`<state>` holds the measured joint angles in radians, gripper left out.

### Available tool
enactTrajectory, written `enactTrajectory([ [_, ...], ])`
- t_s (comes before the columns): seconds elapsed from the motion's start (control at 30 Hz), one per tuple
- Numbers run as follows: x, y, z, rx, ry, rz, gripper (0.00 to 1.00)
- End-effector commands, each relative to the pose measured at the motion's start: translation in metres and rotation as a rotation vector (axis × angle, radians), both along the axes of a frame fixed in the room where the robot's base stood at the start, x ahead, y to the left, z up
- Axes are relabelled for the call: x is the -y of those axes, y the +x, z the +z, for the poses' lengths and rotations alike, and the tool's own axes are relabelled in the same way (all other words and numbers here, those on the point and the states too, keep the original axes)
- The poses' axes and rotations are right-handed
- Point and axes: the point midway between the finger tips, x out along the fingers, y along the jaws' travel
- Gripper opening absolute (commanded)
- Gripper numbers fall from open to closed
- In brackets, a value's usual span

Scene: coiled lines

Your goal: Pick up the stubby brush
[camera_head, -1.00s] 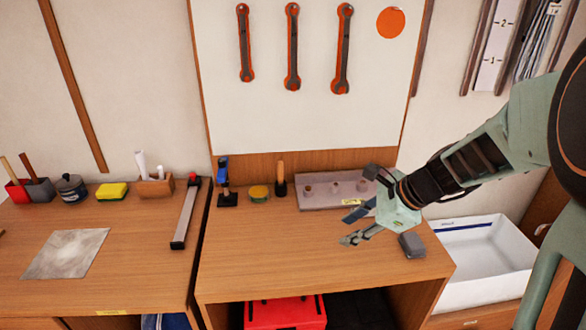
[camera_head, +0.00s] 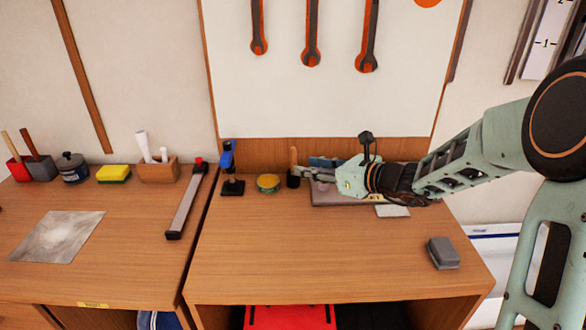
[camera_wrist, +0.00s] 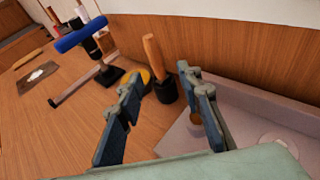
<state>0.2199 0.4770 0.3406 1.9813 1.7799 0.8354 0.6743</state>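The stubby brush (camera_head: 293,169) stands upright at the back of the right bench, with a wooden handle and a dark, wide base. It also shows in the wrist view (camera_wrist: 154,58), beyond my fingertips and in line with the gap between them. My gripper (camera_head: 310,171) is just right of the brush, pointing left at it. In the wrist view my gripper (camera_wrist: 161,76) has its two fingers spread with nothing between them. In the head view the fingertips overlap the brush's edge, so I cannot tell whether they touch it.
A yellow-topped round tin (camera_head: 268,183) and a blue-and-black upright tool (camera_head: 231,172) stand left of the brush. A pale tray (camera_wrist: 262,128) lies under and right of my gripper. A grey block (camera_head: 442,253) sits at the front right. The middle of the bench is clear.

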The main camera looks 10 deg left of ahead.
Motion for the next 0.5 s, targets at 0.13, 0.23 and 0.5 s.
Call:
enactTrajectory([
  [0.13,-0.013,0.006,-0.004,-0.001,-0.001,0.001,0.33],
  [0.23,-0.026,0.012,-0.006,-0.001,0.000,0.003,0.33],
  [0.5,-0.052,0.027,-0.014,-0.001,-0.001,0.001,0.33],
])
